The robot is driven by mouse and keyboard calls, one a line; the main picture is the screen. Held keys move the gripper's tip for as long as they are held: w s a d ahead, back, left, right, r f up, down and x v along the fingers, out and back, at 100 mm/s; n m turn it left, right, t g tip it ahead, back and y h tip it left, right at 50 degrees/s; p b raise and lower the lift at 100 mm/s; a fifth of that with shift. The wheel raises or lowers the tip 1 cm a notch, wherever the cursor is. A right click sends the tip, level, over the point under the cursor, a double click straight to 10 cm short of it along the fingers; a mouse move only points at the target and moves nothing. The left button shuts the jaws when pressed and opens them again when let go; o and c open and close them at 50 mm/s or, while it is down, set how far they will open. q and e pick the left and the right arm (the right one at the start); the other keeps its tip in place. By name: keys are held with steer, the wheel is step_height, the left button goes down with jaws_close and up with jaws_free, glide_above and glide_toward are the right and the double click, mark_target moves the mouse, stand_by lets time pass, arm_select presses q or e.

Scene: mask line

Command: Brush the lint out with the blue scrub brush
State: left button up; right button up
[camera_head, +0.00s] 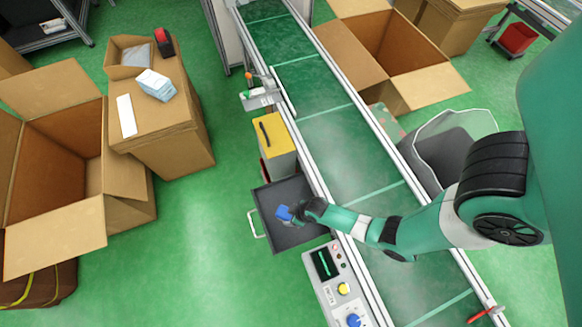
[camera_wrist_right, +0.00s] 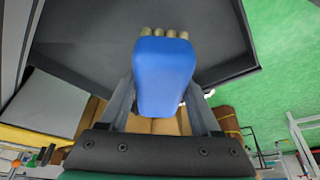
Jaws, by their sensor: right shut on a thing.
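My right gripper (camera_head: 303,210) is shut on the blue scrub brush (camera_head: 284,213), and my right arm reaches in from the right across the conveyor. The brush is over the dark pulled-out tray (camera_head: 288,189) beside the conveyor. In the right wrist view the blue brush body (camera_wrist_right: 165,72) sits between the fingers, with tan bristle tufts (camera_wrist_right: 165,33) at its far end, toward the dark tray (camera_wrist_right: 85,35). I cannot tell whether the bristles touch the tray. No lint can be made out in it. My left gripper is not in view.
The green conveyor belt (camera_head: 338,140) runs beside the tray. A yellow-topped box (camera_head: 272,136) stands behind the tray, and a control panel (camera_head: 335,280) with knobs is in front. Open cartons (camera_head: 60,215) stand at left. Green floor (camera_head: 210,240) left of the tray is clear.

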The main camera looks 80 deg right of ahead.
steer(key=shift+r+p, duration=1.55)
steer(key=shift+r, duration=0.35)
steer(key=shift+r, duration=0.1)
